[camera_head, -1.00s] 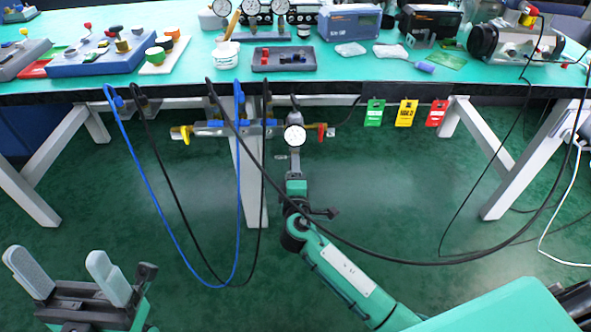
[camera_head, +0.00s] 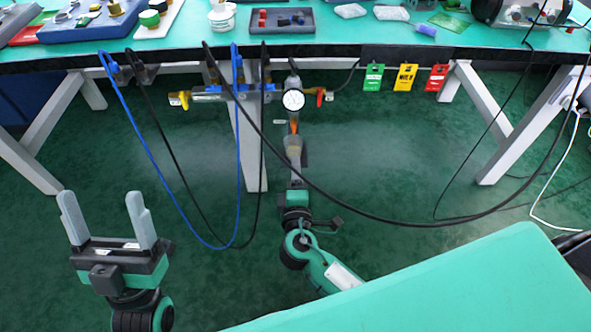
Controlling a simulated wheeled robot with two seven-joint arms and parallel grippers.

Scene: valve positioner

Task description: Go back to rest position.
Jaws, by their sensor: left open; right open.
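My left gripper (camera_head: 103,205) is open and empty at the lower left, its two grey fingers pointing up above the green floor. My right gripper (camera_head: 293,145) is below the round white pressure gauge (camera_head: 293,99), under the table's front edge. It is seen nearly edge-on, and its jaws look open. I cannot tell whether it touches anything below the gauge. My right arm comes in from the lower right, partly hidden by a large green surface of my own body.
The green table (camera_head: 340,35) spans the top. A manifold with a yellow valve handle (camera_head: 179,99) and red handle (camera_head: 320,96) hangs below its edge. Blue hose (camera_head: 160,160) and black cables (camera_head: 400,219) loop down. Green, yellow and red tags (camera_head: 405,77) hang right. Open floor lies left.

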